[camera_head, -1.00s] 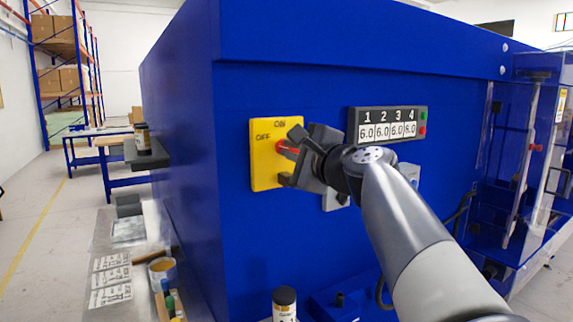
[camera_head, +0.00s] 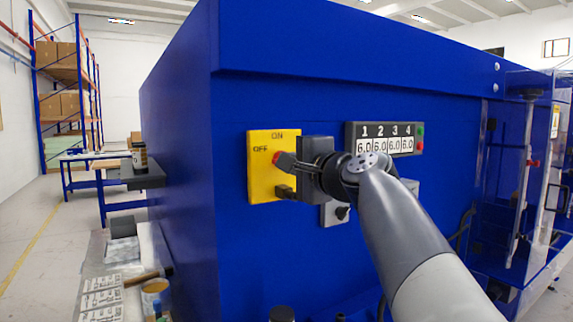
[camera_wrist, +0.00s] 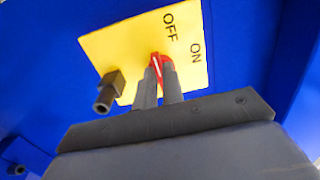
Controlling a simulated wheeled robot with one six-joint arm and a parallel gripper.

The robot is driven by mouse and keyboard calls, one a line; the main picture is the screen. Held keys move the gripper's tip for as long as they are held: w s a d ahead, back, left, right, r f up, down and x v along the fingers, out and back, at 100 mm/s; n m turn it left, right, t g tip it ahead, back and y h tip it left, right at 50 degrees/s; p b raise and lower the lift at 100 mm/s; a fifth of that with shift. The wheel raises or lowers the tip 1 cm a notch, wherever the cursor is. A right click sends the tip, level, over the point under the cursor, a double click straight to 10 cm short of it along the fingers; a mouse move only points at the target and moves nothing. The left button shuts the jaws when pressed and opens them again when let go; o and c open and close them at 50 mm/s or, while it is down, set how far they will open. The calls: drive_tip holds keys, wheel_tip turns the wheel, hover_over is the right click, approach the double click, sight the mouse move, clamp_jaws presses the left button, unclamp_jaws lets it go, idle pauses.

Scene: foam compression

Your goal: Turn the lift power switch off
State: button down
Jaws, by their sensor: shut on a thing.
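The yellow switch panel (camera_head: 262,180) is on the blue machine wall, marked ON at the top and OFF at the left. The red switch handle (camera_head: 277,157) points left toward OFF. It also shows in the wrist view (camera_wrist: 157,62), with a white line pointing roughly to the OFF side. My gripper (camera_head: 287,162) is at the panel, its fingers (camera_wrist: 160,80) shut on the red handle. The fingers hide part of the handle and its base.
A dark stub (camera_wrist: 112,88) sticks out of the panel's lower part. A numbered display (camera_head: 385,141) is right of the panel. A grey box with a black knob (camera_head: 342,212) is below my gripper. A bench with cards (camera_head: 100,295) is at lower left.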

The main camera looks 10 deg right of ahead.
drive_tip(key=c, duration=1.5)
unclamp_jaws()
drive_tip(key=b+v, duration=0.2)
drive_tip(key=v, duration=0.8)
drive_tip(key=shift+s+d, duration=0.1)
drive_tip(key=shift+s, duration=0.3)
drive_tip(key=shift+w, duration=0.1)
drive_tip(key=p+x, duration=0.2)
drive_tip(key=x, duration=0.9)
